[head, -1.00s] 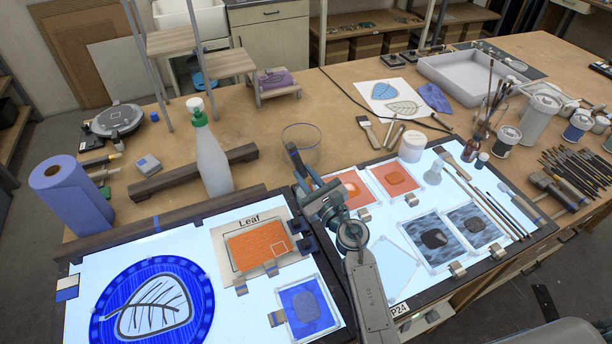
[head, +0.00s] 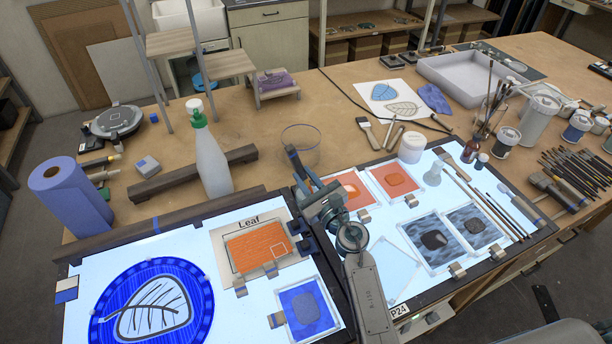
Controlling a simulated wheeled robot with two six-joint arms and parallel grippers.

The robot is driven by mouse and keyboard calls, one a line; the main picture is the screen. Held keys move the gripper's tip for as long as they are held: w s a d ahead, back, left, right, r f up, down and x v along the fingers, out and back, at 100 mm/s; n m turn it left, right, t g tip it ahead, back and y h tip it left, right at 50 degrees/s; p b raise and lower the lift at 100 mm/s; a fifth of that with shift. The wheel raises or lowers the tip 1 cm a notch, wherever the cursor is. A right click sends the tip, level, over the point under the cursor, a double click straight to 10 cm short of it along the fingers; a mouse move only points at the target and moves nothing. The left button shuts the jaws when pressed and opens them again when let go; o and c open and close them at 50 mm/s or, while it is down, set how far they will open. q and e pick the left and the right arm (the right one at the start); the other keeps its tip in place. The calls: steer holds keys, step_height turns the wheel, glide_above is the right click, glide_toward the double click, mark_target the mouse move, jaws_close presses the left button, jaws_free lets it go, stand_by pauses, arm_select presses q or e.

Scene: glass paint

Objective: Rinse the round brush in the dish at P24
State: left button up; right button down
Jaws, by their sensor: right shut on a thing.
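My right gripper (head: 306,178) reaches in from the lower right over the gap between the two light panels. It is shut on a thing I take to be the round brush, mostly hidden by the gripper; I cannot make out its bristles. A clear round dish (head: 300,137) stands on the wooden table just beyond the gripper. I cannot tell whether anything touches it. The P24 label (head: 398,310) is on the front edge of the right light panel (head: 440,280). My left gripper is not in view.
A blue leaf plate (head: 150,305) lies on the left panel. Table behind the dish is clear.

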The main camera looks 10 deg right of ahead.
mark_target(298, 163)
steer(key=shift+s, duration=0.25)
steer(key=shift+w+d, duration=0.2)
steer(key=shift+w, duration=0.5)
steer(key=shift+s+a, duration=0.25)
steer(key=shift+s, duration=0.45)
steer(key=shift+w+d, duration=0.25)
steer(key=shift+w, duration=0.45)
steer(key=shift+s+a, duration=0.15)
steer(key=shift+s, duration=0.25)
steer(key=shift+r, duration=0.15)
steer(key=shift+w+a+r+p, duration=0.1)
steer(key=shift+a+r+p, duration=0.15)
steer(key=shift+r+p, duration=0.55)
steer(key=shift+w+a+r+p, duration=0.1)
steer(key=shift+a+r+p, duration=0.15)
steer(key=shift+r+p, duration=0.55)
step_height(298, 163, up, 5)
steer(key=shift+f, duration=0.2)
